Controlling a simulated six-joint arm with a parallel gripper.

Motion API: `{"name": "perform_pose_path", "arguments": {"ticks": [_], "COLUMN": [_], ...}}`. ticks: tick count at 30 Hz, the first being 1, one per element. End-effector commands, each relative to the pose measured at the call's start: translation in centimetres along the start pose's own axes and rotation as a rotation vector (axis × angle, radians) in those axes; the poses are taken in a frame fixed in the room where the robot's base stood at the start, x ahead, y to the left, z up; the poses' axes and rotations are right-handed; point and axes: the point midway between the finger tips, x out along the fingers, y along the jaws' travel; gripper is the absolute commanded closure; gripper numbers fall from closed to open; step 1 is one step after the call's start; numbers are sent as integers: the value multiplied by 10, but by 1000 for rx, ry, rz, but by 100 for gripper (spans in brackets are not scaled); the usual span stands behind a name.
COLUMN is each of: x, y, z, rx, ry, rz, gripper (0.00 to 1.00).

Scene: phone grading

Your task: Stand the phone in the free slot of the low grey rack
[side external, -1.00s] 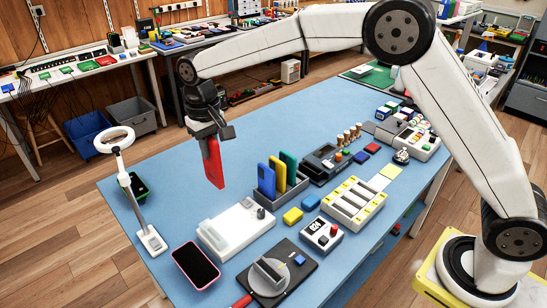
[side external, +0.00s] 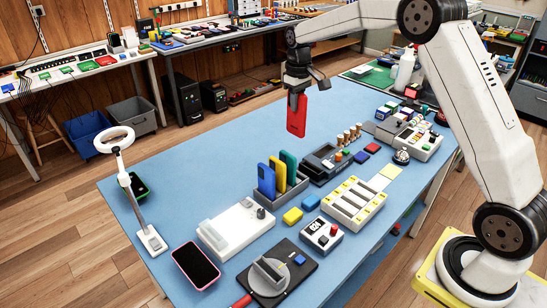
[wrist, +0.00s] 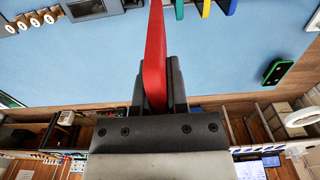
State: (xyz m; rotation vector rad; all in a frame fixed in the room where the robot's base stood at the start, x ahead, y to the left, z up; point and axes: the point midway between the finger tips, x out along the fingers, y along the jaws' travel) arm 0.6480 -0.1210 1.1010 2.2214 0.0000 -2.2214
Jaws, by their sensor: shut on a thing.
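My gripper (side external: 299,84) is shut on a red phone (side external: 297,116), which hangs upright below the jaws, above the blue table. In the wrist view the red phone (wrist: 154,60) shows edge-on between the two dark fingers of my gripper (wrist: 159,85). The low grey rack (side external: 288,196) stands on the table, nearer the camera than the phone and a little to its left. It holds upright blue, yellow and green phones (side external: 266,180). A free slot seems to lie at its right side, beside the green phone. The phone is apart from the rack.
A dark device tray (side external: 325,162) lies right of the rack. A ring lamp (side external: 115,139) stands at the left edge. The blue table (side external: 220,160) is clear behind the rack.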

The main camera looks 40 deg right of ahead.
Motion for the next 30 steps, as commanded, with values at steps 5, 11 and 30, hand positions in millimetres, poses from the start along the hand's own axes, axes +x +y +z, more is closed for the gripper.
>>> {"name": "perform_pose_path", "arguments": {"ticks": [5,11,30], "x": [23,66,112], "y": [12,12,12], "z": [3,3,2], "rx": [-1,0,0], "ry": [-3,-4,1], "rz": [-1,-1,0], "gripper": [100,100,100]}}
